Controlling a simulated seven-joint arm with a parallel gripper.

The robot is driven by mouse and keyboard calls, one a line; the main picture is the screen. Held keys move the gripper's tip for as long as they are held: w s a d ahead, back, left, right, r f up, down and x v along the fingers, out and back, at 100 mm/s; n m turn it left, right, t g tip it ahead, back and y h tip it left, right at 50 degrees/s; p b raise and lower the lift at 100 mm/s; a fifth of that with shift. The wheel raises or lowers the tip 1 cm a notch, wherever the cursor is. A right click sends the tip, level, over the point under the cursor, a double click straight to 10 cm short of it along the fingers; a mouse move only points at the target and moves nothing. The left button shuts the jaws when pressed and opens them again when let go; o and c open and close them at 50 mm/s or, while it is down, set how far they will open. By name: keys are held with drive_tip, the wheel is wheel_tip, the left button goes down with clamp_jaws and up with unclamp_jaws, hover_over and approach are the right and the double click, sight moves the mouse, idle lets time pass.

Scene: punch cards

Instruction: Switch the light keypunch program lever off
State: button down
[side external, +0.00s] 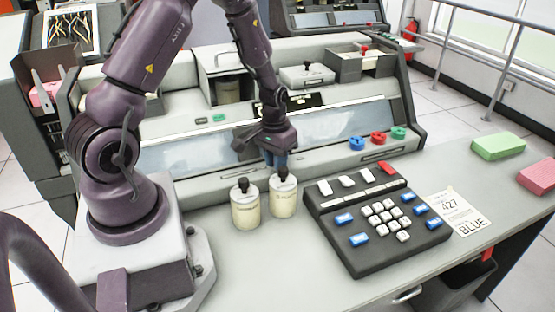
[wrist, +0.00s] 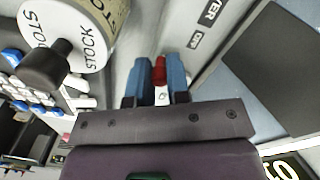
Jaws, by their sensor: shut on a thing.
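My gripper (wrist: 160,75) has blue fingertips. In the wrist view they are closed on a small red lever (wrist: 159,68). A pale strip near the lever carries labels; one ends in "VER" and a smaller one (wrist: 195,41) seems to read "OFF". In the side view my gripper (side external: 279,160) points down at the front of the light grey keypunch (side external: 190,135), just behind two cream jars. There the lever is hidden by the fingers and jars. I cannot tell the lever's exact tilt.
Two black-knobbed cream stock jars (side external: 245,208) (side external: 283,198) stand close in front of my gripper. A black keypad (side external: 350,240) lies to their right, with a white "427 BLUE" card (side external: 455,212) beside it.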

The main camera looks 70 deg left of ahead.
idle(0.3)
drive_tip(key=c, duration=1.1)
unclamp_jaws()
drive_tip(key=shift+r, duration=0.1)
wheel_tip(320, 180, up, 13)
drive_tip(key=shift+s+a, duration=0.15)
drive_tip(key=shift+a, duration=0.15)
drive_tip(key=s+d+r+m+t, duration=0.5)
drive_tip(key=s+d+r, duration=0.7)
drive_tip(key=d+r, duration=0.3)
drive_tip(key=shift+d+y, duration=0.3)
drive_tip(key=shift+d, duration=0.4)
